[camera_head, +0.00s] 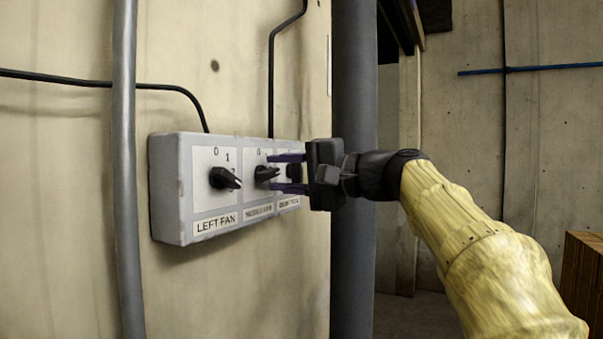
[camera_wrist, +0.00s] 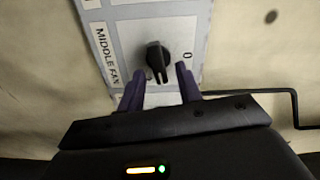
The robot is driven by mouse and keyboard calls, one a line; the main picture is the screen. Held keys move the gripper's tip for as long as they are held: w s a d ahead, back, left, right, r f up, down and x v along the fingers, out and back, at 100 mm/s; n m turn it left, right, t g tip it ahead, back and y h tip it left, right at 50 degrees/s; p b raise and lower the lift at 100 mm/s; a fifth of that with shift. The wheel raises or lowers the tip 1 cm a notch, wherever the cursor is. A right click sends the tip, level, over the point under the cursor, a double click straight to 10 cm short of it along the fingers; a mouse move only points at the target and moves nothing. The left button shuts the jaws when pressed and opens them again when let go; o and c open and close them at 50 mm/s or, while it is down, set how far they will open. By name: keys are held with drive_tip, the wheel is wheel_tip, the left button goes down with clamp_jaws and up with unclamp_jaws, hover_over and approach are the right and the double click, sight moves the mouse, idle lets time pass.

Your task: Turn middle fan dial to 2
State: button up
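The grey control box (camera_head: 170,190) is mounted on the wall in the head view. Its middle fan dial (camera_head: 266,173) is a black knob on a white plate with a partly covered label. The same dial (camera_wrist: 157,60) shows in the wrist view beside the words MIDDLE FAN and a 0. My gripper (camera_head: 287,173) has two purple fingers, spread apart and pointing at the box. In the wrist view the open fingers (camera_wrist: 163,88) reach toward the dial, whose lower end lies near the gap between their tips. Whether they touch it cannot be told.
The left fan dial (camera_head: 225,178) is left of the middle one; a third dial (camera_head: 293,172) is partly hidden by my gripper. A grey pipe (camera_head: 127,170) stands left of the box and a thick dark pillar (camera_head: 354,260) right of it. Black cables (camera_head: 271,80) run above.

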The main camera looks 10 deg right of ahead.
drive_tip(key=shift+d, duration=0.45)
drive_tip(key=b+v, duration=0.5)
drive_tip(key=v, duration=1.1)
drive_tip(key=shift+s+d, duration=0.25)
drive_tip(key=shift+s, duration=0.1)
